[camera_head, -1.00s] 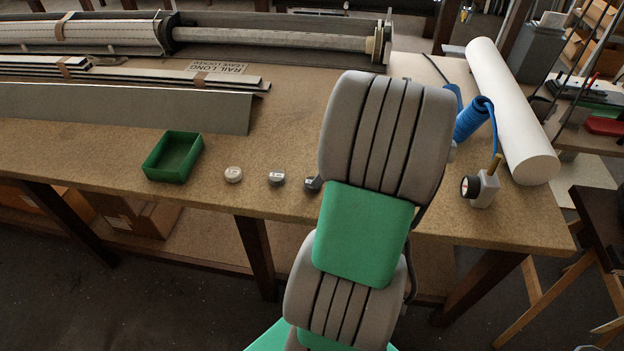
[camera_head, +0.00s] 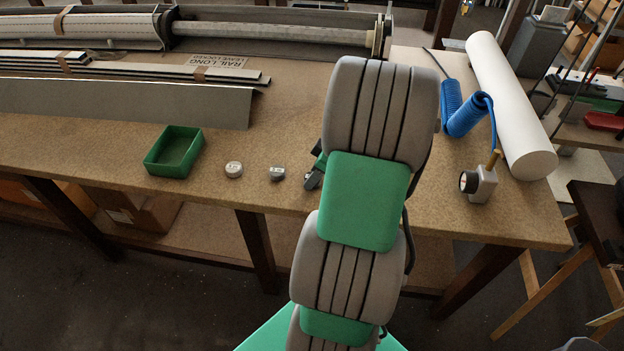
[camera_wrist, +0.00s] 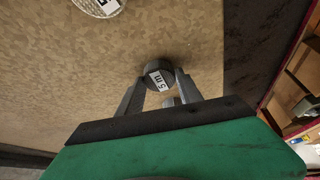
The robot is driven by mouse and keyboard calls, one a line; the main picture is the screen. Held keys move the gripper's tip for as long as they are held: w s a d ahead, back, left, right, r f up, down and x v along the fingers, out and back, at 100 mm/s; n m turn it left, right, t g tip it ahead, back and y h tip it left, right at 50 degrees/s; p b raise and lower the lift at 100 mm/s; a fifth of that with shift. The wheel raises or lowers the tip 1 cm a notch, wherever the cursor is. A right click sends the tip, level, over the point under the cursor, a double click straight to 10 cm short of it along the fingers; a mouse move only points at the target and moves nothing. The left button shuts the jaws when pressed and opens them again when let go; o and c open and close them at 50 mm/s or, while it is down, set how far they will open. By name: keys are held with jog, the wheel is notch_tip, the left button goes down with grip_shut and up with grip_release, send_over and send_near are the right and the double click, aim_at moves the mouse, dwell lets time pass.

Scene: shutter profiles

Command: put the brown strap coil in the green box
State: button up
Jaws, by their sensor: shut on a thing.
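My gripper (camera_wrist: 160,82) is shut on a small dark coil (camera_wrist: 155,69) with a white "5 m" label, in the wrist view. The coil sits between the two grey fingertips, low over or on the bench; I cannot tell which. It looks dark grey, and no coil in view looks clearly brown. In the head view my gripper (camera_head: 314,178) shows partly at the left of my arm, near the bench's front edge. The green box (camera_head: 194,163) stands open and looks empty, to the left on the bench.
A pale coil (camera_head: 233,169) and a grey coil (camera_head: 277,173) lie between the box and my gripper. A long metal profile (camera_head: 120,104) lies behind the box. A blue hose (camera_head: 466,116), a gauge fitting (camera_head: 479,184) and a white roll (camera_head: 511,105) are on the right.

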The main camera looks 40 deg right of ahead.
grip_shut()
